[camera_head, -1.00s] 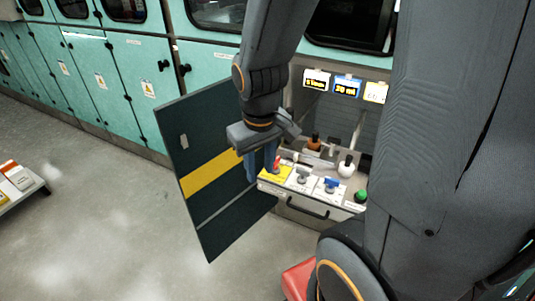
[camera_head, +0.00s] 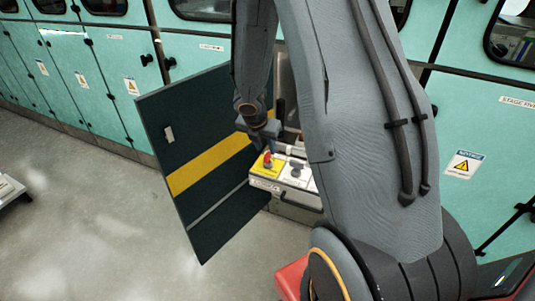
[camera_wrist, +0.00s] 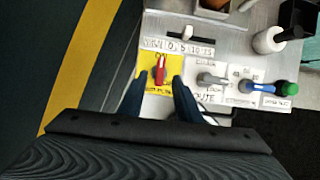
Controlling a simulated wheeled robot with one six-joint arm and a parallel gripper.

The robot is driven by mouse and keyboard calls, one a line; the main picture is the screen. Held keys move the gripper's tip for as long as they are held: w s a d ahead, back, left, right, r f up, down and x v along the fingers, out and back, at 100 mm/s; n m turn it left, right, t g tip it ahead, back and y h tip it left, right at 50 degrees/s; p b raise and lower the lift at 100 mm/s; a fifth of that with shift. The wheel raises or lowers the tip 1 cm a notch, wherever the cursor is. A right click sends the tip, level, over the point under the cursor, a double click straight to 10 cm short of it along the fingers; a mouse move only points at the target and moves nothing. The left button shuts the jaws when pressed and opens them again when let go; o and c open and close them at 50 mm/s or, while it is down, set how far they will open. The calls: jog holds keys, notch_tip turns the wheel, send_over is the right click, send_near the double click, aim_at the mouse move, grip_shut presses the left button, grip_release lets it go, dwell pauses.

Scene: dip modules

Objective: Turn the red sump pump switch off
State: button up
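The red switch (camera_wrist: 160,70) stands on a yellow label plate (camera_wrist: 147,77) at the left end of the control panel. Its lever points up in the wrist view, towards lettering that seems to read "ON". In the head view the red switch (camera_head: 267,158) shows just below my gripper (camera_head: 267,143). In the wrist view my gripper (camera_wrist: 154,82) has its two blue fingers apart, one on each side of the switch's near end. I cannot tell whether they touch it. The gripper looks open.
A grey lever (camera_wrist: 210,79), a blue lever (camera_wrist: 255,87) and a green knob (camera_wrist: 289,88) lie to the right. A white-and-black bottle-like knob (camera_wrist: 270,40) stands behind them. An open dark door (camera_head: 205,150) with a yellow stripe stands close to the left of my gripper.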

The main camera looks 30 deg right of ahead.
aim_at(268, 153)
jog(key=shift+b+x, duration=0.4)
jog(key=shift+x, duration=1.9)
grip_shut()
